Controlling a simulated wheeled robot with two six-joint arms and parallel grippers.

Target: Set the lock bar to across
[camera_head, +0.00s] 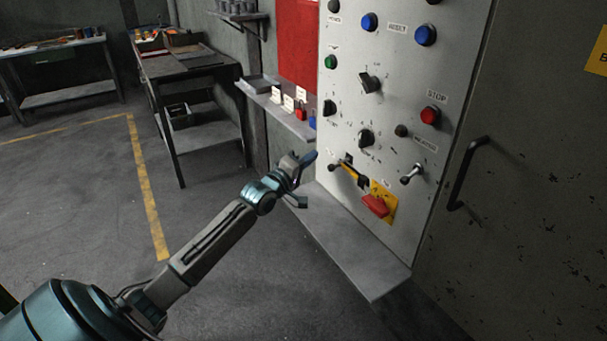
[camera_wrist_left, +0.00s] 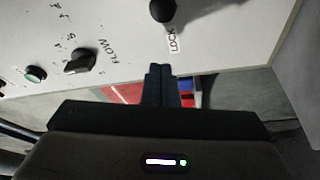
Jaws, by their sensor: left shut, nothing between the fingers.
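My left gripper (camera_head: 313,156) is shut and empty, just left of the lower part of the white control panel (camera_head: 408,92). Its shut fingers (camera_wrist_left: 161,84) also show in the left wrist view. There, a round black knob (camera_wrist_left: 163,10) stands on the panel beside a LOCK label (camera_wrist_left: 174,40), apart from the fingertips. In the head view a small lever with a dark knob (camera_head: 334,167) sits at the panel's lower left, right of my gripper. I cannot tell the lock bar's exact setting. My right gripper is not in view.
A red handle (camera_head: 375,206) on a yellow plate (camera_head: 389,193) and a small lever (camera_head: 412,173) are close by. A grey ledge (camera_head: 350,240) juts out below. A shelf (camera_head: 275,108) with small tagged items is on the left. A FLOW knob (camera_wrist_left: 80,61) shows in the wrist view.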

